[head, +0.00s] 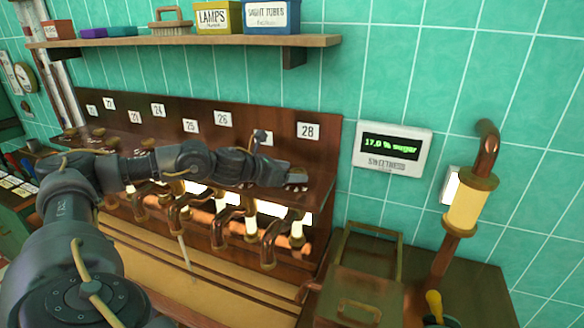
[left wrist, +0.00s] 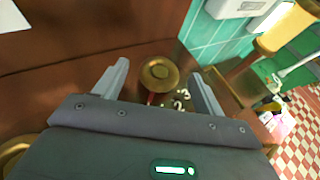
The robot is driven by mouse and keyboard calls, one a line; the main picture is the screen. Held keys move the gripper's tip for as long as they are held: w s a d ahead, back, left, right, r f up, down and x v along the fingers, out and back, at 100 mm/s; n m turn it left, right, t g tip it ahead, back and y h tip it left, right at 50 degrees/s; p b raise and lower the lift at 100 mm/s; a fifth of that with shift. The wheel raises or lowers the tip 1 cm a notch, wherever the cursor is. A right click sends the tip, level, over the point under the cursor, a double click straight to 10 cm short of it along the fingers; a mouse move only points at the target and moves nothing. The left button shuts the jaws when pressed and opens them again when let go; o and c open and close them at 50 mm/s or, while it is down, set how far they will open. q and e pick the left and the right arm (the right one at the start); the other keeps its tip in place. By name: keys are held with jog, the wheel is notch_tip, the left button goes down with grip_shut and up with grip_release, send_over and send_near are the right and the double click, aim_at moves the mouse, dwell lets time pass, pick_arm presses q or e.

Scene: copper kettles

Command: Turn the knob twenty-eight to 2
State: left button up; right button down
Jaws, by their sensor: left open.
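The plate marked 28 (head: 308,130) is on the brown wooden panel at its right end in the head view. My left gripper (head: 298,182) is below that plate and largely covers the knob there. In the left wrist view, knob twenty-eight (left wrist: 159,74) is a round brass knob with a red mark at its lower edge. White numerals (left wrist: 180,104) lie below and to its right, only partly readable. The open fingers of my left gripper (left wrist: 160,71) stand on either side of the knob, with gaps visible. My right gripper is not in view.
Copper pipes with lit glass sections (head: 249,228) run below the panel. A sweetness display (head: 392,147) on the green tiled wall reads 17.0 % sugar. A copper pipe with a glowing glass (head: 465,203) stands to the right. A shelf (head: 190,41) with boxes hangs above.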

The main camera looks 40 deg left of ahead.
pick_arm(q)
jog(key=shift+w+d+f, duration=0.1)
jog(key=shift+w+f, duration=0.05)
jog(key=shift+w, duration=0.25)
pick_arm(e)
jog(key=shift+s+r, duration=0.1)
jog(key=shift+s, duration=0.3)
pick_arm(q)
jog(key=shift+c, duration=0.3)
jog(key=c, duration=0.9)
